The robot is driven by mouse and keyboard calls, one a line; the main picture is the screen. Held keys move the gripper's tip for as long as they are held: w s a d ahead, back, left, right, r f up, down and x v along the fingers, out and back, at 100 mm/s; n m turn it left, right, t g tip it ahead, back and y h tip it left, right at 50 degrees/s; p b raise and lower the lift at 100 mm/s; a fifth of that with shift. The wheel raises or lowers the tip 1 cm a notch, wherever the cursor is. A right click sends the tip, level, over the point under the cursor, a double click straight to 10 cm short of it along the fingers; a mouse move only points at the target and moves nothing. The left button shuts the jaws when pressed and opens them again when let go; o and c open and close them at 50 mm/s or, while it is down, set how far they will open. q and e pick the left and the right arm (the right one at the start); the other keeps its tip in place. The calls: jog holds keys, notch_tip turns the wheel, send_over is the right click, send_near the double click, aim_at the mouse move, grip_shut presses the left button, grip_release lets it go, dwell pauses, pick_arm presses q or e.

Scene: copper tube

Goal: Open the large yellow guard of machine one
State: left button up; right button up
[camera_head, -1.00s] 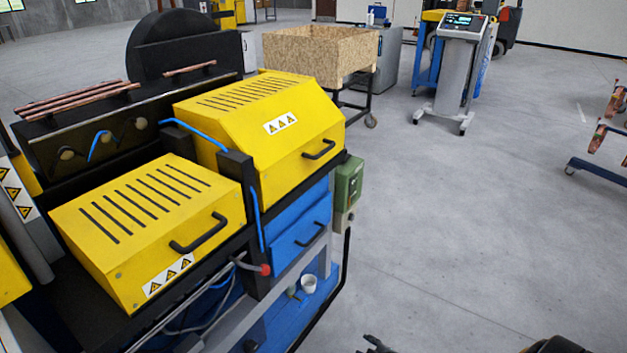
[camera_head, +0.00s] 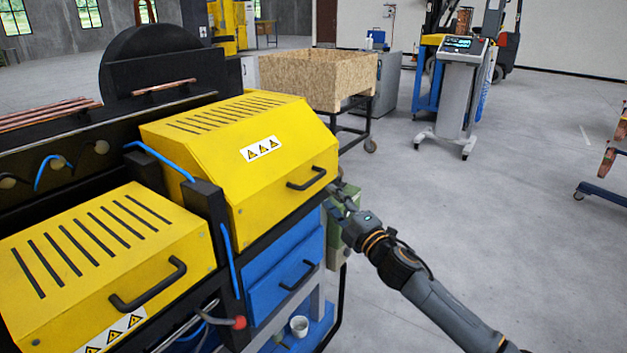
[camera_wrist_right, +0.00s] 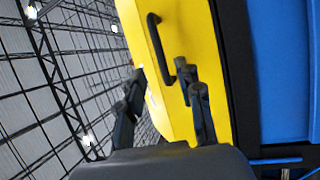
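The large yellow guard (camera_head: 240,150) of the machine is closed, with slots on top and a warning label. The handle (camera_wrist_right: 155,48) shows ahead of the fingers, on the yellow face. My left gripper is not in view.
A smaller yellow guard (camera_head: 95,260) with its own handle is at the lower left. A blue drawer (camera_head: 285,275) lies below the large guard. A green box (camera_head: 340,225) is partly hidden behind my right gripper.

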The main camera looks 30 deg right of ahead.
aim_at(313, 180)
jog(key=w, duration=0.3)
jog(key=w+r, duration=0.1)
jog(key=w, duration=0.2)
jog(key=w+p, duration=0.1)
jog(key=w, duration=0.1)
jog(key=shift+w+r, duration=0.3)
jog(key=shift+w, duration=0.1)
jog(key=shift+c, duration=0.2)
grip_shut()
